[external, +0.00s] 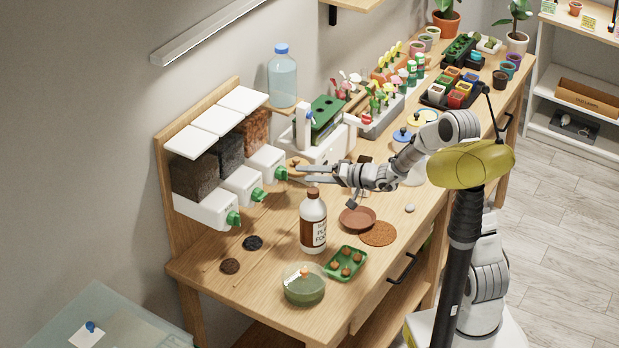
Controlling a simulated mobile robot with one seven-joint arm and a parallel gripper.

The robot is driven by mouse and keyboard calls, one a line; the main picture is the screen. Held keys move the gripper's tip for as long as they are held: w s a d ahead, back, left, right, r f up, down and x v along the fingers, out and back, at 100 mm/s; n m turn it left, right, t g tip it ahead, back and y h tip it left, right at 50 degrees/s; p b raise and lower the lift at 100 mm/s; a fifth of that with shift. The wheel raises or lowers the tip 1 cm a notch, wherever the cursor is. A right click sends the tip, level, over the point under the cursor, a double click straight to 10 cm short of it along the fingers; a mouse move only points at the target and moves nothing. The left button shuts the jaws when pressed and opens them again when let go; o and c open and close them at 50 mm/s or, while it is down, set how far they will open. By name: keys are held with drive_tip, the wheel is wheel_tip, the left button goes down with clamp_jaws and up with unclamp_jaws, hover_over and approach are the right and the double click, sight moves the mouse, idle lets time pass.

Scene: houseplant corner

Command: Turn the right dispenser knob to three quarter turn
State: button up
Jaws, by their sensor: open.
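A wooden dispenser stand (163,195) at the back left of the bench holds three clear bins with white lids and white spouts, each with a green knob. The right bin (254,130) holds orange-brown chips, and its green right knob (281,173) faces the bench front. The middle knob (258,194) and left knob (233,217) sit lower left. My gripper (298,172) reaches in from the right, its fingers apart and pointing at the right knob. Its fingertips are close to that knob; I cannot tell whether they touch it. The knob's turn angle is too small to read.
A brown-and-white bottle (313,222) stands just below my gripper. A green tray (346,263), a terracotta saucer (357,219) and a glass bowl (304,285) are nearer the front. A white drawer box (322,152) stands behind my gripper.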

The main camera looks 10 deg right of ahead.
sight(283, 174)
drive_tip(key=x, duration=0.6)
drive_tip(key=shift+p, duration=0.35)
drive_tip(key=shift+a+f, duration=0.1)
clamp_jaws()
drive_tip(key=shift+f+b, duration=0.1)
drive_tip(key=shift+b, duration=0.25)
